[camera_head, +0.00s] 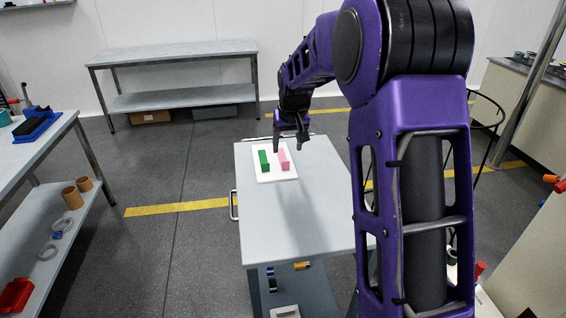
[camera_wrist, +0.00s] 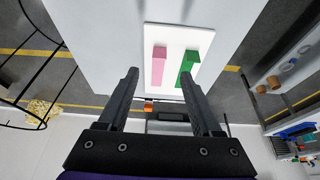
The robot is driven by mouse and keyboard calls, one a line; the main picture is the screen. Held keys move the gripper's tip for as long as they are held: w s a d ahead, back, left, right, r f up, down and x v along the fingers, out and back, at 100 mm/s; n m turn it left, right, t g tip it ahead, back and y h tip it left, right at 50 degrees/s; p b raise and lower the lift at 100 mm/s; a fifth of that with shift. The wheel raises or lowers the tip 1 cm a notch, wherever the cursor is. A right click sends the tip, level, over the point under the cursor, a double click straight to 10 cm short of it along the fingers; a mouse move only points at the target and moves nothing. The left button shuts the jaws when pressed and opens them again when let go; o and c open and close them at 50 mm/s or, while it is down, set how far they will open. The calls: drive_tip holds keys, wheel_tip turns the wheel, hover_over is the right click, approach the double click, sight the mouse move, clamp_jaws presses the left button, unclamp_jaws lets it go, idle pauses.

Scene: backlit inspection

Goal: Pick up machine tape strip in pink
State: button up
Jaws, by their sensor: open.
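The pink strip (camera_head: 284,159) is a small block lying on a white board (camera_head: 276,176) on the grey table. A green block (camera_head: 264,160) lies to its left, apart from it. My gripper (camera_head: 289,145) is open and empty above the far part of the board, just beyond the blocks. In the wrist view, the pink strip (camera_wrist: 158,66) and the green block (camera_wrist: 187,69) lie ahead of my open fingers (camera_wrist: 165,72), with pink on the left and green on the right. Neither finger appears to touch a block.
The grey table (camera_head: 293,225) is bare in front of the board. A shelf bench (camera_head: 175,55) stands at the back left. A side table (camera_head: 35,160) with rolls and a red bin is at the left edge. A counter (camera_head: 530,90) is at the right.

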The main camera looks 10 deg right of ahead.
drive_tip(key=b+x, duration=0.1)
drive_tip(key=x, duration=0.6)
drive_tip(key=shift+w+f, duration=0.15)
drive_tip(key=shift+f, duration=0.2)
clamp_jaws()
